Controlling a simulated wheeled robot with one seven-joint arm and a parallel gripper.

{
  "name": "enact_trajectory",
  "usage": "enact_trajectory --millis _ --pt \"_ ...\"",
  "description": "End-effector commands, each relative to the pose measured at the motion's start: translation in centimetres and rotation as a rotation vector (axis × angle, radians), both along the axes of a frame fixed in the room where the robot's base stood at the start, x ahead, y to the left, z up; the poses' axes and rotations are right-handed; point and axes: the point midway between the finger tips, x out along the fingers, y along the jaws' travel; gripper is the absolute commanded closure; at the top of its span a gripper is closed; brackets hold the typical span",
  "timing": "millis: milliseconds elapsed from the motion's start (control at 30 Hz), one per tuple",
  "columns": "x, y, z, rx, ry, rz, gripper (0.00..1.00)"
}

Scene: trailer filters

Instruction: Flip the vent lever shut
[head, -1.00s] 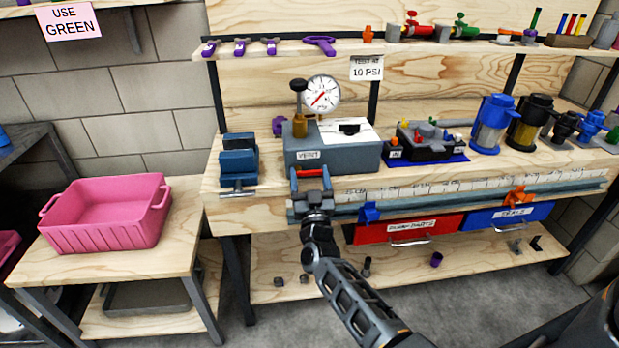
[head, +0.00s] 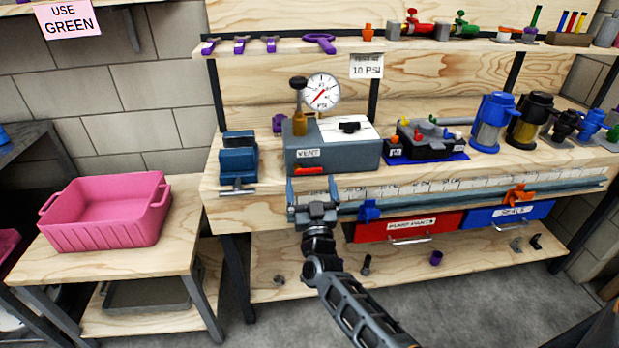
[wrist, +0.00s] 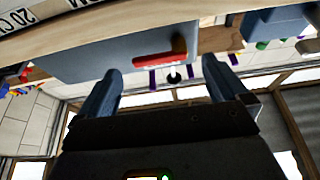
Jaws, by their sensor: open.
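The red vent lever (head: 312,171) lies roughly flat on the front of the grey box (head: 350,159), below its VENT label (head: 308,153). It also shows as a red bar in the wrist view (wrist: 162,61). My gripper (head: 313,188) is open and empty at the bench's front edge, just in front of and below the lever. In the wrist view its two fingers (wrist: 162,75) stand either side of the lever, which appears beyond the tips. I see no contact.
A blue vise (head: 238,160) stands to the left and a black valve block (head: 428,140) to the right. A ruled rail (head: 450,192) runs along the bench front. A pink bin (head: 105,210) sits at left.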

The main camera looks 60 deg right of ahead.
Motion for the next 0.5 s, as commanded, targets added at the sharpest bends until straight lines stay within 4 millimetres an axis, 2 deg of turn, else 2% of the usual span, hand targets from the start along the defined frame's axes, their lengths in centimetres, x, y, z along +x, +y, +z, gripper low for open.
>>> enact_trajectory --millis 200,500 --pt "-1.8 2.4 -1.4 0.001 0.002 0.002 0.0" --pt "-2.5 3.3 -1.7 0.001 -0.001 0.0 0.0"
